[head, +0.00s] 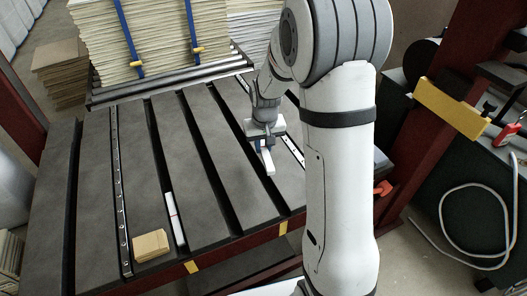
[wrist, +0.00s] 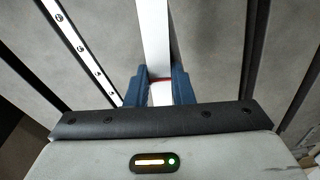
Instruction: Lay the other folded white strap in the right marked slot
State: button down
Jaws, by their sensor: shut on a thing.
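My gripper (head: 266,147) is over the right part of the grey slotted table (head: 95,200). It is shut on a folded white strap (head: 268,165), which points toward the table's front edge. In the wrist view the blue fingers (wrist: 160,88) pinch the strap (wrist: 154,40) by its red band, and it runs straight away from me. I cannot tell whether the strap touches the table. The other folded white strap (head: 175,218), with a red band, lies along a dark slot at the front left. Yellow marks sit on the front rail, a left one (head: 192,267) and a right one (head: 283,227).
A tan folded block (head: 151,245) lies at the front left. A dark red post (head: 405,165) stands at the right. The table's middle is clear.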

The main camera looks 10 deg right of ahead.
aim_at(267, 155)
jog(key=s+n+p, duration=0.1)
jog(key=s+f+n+p, duration=0.1)
jog(key=s, duration=0.1)
jog(key=shift+s+f, duration=0.1)
jog(key=shift+f, duration=0.05)
jog(key=shift+s+f, duration=0.1)
jog(key=shift+f, duration=0.1)
jog(key=shift+f+b, duration=2.75)
jog(key=shift+f, duration=0.9)
jog(key=shift+f, duration=0.1)
jog(key=c, duration=1.2)
grip_release()
